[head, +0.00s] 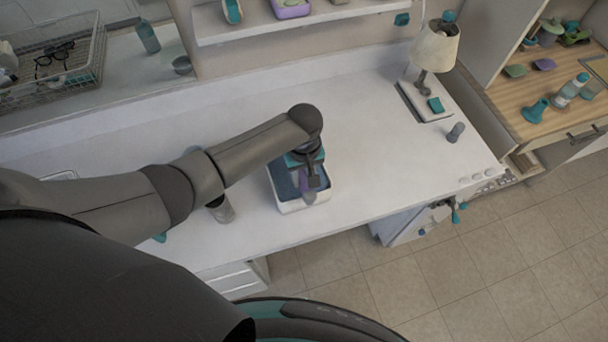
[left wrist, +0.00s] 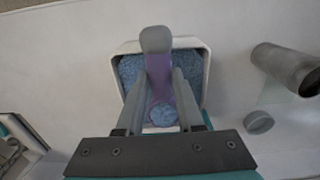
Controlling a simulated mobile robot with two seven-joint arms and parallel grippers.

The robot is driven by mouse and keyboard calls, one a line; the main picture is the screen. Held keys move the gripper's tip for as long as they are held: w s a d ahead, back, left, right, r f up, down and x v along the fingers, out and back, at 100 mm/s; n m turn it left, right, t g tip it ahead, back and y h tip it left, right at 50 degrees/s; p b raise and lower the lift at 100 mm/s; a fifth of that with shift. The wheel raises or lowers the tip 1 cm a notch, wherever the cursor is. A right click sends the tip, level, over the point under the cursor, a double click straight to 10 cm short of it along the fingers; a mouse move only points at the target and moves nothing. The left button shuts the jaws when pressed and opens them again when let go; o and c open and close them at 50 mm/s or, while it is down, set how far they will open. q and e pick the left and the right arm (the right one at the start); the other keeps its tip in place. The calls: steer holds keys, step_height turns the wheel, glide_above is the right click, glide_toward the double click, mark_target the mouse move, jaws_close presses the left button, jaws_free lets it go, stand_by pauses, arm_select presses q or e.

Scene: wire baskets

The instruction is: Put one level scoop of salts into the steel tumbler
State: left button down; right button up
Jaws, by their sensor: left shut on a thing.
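A white tub (head: 290,205) of blue salts stands on the white counter under my left gripper (head: 309,178). The tub also shows in the left wrist view (left wrist: 124,50), with blue salts (left wrist: 130,72) inside. My left gripper (left wrist: 161,82) is shut on a purple scoop (left wrist: 158,65) with a grey end, held over the tub. The scoop's round bowl shows blue salts in it; whether they are level, I cannot tell. The grey steel tumbler (head: 221,209) stands left of the tub, partly behind my arm; it also shows in the left wrist view (left wrist: 285,68). My right gripper is out of view.
A small grey round piece (left wrist: 258,122) lies near the tumbler. A shelf (head: 290,25) overhangs the back. The counter between tub and lamp is clear.

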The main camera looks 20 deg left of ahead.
arm_select(q)
steer(key=shift+w+a, duration=0.1)
steer(key=shift+w, duration=0.15)
stand_by(0.4)
steer(key=shift+w+a, duration=0.15)
steer(key=shift+w, duration=0.05)
steer(key=shift+w+a, duration=0.15)
stand_by(0.4)
steer(key=shift+w+a, duration=0.15)
steer(key=shift+w, duration=0.1)
steer(key=shift+w+a, duration=0.1)
steer(key=shift+w, duration=0.05)
stand_by(0.4)
steer(key=shift+w+a, duration=0.15)
steer(key=shift+w, duration=0.1)
steer(key=shift+w+a, duration=0.1)
steer(key=shift+w, duration=0.05)
stand_by(0.3)
